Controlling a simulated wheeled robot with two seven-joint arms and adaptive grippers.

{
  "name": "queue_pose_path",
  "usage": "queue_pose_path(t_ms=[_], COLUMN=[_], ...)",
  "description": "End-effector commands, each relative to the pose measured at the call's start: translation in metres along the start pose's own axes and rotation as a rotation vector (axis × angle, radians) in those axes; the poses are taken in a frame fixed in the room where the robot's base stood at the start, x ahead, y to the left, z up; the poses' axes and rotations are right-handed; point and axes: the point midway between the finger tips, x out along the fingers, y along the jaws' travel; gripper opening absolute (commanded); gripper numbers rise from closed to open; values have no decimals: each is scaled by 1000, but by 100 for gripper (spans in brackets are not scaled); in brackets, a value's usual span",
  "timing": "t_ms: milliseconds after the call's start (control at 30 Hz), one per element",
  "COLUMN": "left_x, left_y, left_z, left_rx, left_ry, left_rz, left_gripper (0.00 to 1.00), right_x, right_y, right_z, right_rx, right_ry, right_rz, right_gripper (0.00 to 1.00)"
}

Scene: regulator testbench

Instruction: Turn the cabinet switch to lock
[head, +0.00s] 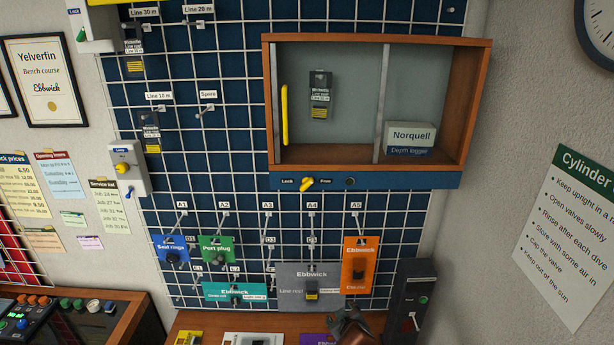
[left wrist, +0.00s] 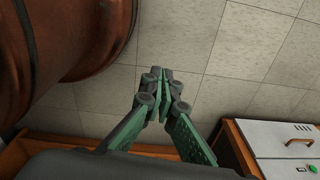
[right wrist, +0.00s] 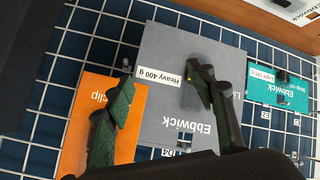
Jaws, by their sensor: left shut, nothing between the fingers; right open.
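The cabinet (head: 478,110) hangs on the blue grid wall in the head view, with a wooden frame and a yellow upright handle (head: 285,115) at its left. The cabinet switch (head: 307,184) is a small yellow knob on the blue strip below it, between the words Lock on its left and Free on its right. The knob sits slanted; its exact setting is hard to tell. My left gripper (left wrist: 158,80) is shut and empty above the tiled floor, away from the cabinet. My right gripper (right wrist: 163,85) is open and empty, facing the grey card (right wrist: 180,50) and the orange card (right wrist: 82,120).
Carded goods hang on hooks below the cabinet, including a green card (head: 216,243). A Norquell box (head: 410,138) stands inside the cabinet. A dark upright unit with a lever (head: 413,300) stands at lower right. The wall right of the cabinet has free room.

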Motion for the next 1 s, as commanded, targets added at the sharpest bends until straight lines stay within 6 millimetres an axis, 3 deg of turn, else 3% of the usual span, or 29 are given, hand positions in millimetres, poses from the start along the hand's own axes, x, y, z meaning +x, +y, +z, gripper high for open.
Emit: queue_pose_path(t_ms=[33,100,300,400,533,700,833,1000], left_x=[-9,-13,-27,-33,-39,-42,-46,-57], left_y=[0,0,-2,-2,-2,-3,-3,-3], left_z=[0,-1,-10,-15,-18,-18,-18,-16], left_rx=[0,0,1,2,2,2,2,1], left_ry=[-1,0,9,15,19,19,18,15], left_rz=[0,0,-1,-1,-1,-1,-1,-1], left_gripper=[0,0,0,0,0,0,0,0], right_x=[-30,-63,-170,-221,-274,-309,-310,-292], right_y=[11,19,38,46,54,60,64,74], right_z=[-55,-108,-235,-280,-316,-338,-345,-359], right_rx=[-40,-81,-178,-211,-235,-247,-249,-247], right_ry=[59,121,294,370,444,494,501,501], right_rz=[34,78,225,299,375,430,443,444], right_gripper=[51,51,51,51,51,51,51,51])
